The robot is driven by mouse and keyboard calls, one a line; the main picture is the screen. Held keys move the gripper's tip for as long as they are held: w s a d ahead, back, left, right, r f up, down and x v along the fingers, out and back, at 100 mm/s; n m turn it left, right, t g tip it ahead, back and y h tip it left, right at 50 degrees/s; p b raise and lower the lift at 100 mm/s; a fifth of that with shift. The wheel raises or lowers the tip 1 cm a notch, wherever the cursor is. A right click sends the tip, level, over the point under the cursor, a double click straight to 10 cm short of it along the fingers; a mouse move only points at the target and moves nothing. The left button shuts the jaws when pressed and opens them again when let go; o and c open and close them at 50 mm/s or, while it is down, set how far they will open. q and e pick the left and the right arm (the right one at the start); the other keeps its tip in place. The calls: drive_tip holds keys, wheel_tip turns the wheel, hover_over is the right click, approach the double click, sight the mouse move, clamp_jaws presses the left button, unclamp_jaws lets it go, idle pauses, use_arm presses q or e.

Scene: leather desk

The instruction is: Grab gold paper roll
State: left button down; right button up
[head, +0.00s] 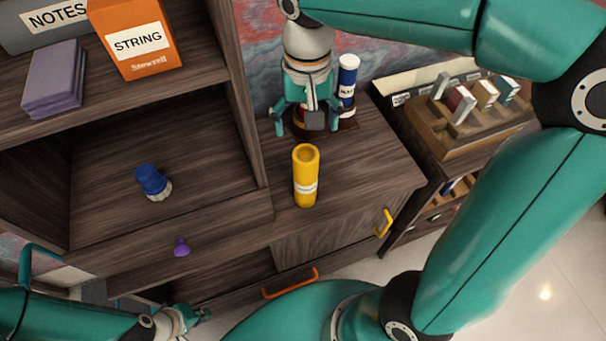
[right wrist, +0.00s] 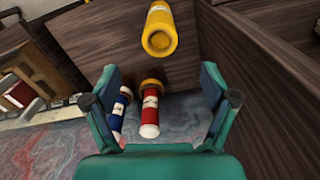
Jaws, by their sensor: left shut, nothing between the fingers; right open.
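The gold paper roll (head: 305,178) is a yellow tube with a white label, standing on the dark wooden cabinet top. In the right wrist view the gold paper roll (right wrist: 159,32) is at the top centre, beyond the fingertips. My right gripper (head: 307,130) is open and empty, just behind the roll in the head view and apart from it. In the right wrist view my right gripper's fingers (right wrist: 163,95) are spread wide. My left gripper (head: 198,316) is shut and empty at the lower left, low in front of the shelf unit and far from the roll.
A blue tube (head: 348,80) stands behind my right gripper; a red tube (right wrist: 150,110) is beside it in the right wrist view. The shelf's upright panel (head: 240,100) rises left of the roll. A wooden rack (head: 470,120) stands at right. The cabinet top right of the roll is clear.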

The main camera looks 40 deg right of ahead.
sight(306, 163)
wheel_tip(306, 163, down, 7)
drive_tip(key=shift+w, duration=0.15)
drive_tip(key=shift+d+f, duration=0.1)
drive_tip(key=shift+f, duration=3.1)
drive_tip(key=shift+r, duration=0.1)
clamp_jaws()
